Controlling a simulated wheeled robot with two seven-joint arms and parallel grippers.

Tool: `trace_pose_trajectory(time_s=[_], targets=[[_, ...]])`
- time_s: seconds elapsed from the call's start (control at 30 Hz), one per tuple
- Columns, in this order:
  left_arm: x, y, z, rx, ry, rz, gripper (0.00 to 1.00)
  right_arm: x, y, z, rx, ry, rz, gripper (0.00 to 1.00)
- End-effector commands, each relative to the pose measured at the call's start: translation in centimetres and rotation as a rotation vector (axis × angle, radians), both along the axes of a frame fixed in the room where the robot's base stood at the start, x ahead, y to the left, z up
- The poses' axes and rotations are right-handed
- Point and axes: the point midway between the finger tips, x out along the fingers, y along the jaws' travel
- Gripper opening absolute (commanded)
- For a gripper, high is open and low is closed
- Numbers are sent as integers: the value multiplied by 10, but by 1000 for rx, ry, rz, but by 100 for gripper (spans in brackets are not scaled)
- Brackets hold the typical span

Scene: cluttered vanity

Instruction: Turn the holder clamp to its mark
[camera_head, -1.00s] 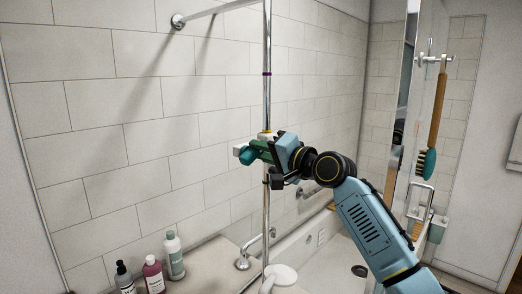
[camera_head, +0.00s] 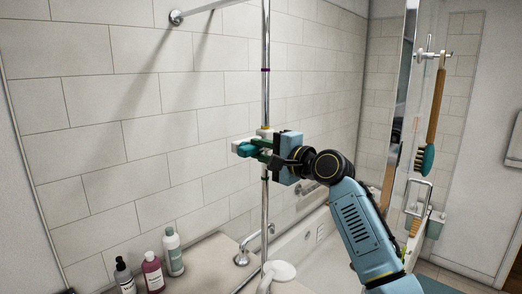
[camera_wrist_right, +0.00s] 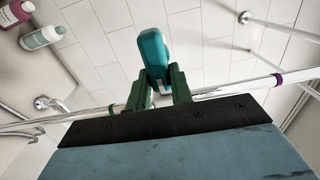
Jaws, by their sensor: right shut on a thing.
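The holder clamp sits on the vertical chrome rail (camera_head: 266,105). Its teal knob (camera_head: 246,149) points left in the head view, and a pale collar (camera_head: 264,133) shows on the rail just above it. My right gripper (camera_head: 261,151) reaches in from the right, with its green fingers shut on the teal knob. In the wrist view the teal knob (camera_wrist_right: 154,58) sticks out between the fingertips (camera_wrist_right: 160,88). A purple band (camera_head: 265,70) is higher on the rail and a green band (camera_head: 265,178) is just below the clamp. My left gripper is not in view.
Several bottles, among them a pink one (camera_head: 153,272) and a white one (camera_head: 173,252), stand on the ledge at lower left. A chrome tap (camera_head: 243,256) is beside the rail's foot. A brush (camera_head: 432,120) hangs at right. The tiled wall is close behind.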

Motion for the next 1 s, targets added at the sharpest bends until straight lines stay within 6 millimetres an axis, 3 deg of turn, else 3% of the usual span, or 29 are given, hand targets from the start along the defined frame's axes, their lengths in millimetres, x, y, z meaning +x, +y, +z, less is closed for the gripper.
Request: trace_pose_trajectory(time_s=[0.27, 0.3, 0.47, 0.8, 1.0], targets=[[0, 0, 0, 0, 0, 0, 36, 0, 0, -1, 4, 5, 1, 0], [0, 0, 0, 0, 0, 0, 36, 0, 0, -1, 4, 5, 1, 24], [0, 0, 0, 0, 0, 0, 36, 0, 0, -1, 2, 4, 1, 44], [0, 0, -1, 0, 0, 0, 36, -2, -2, -1, 1, 1, 0, 44], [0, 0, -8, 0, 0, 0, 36, -16, -17, -2, 0, -1, -1, 44]])
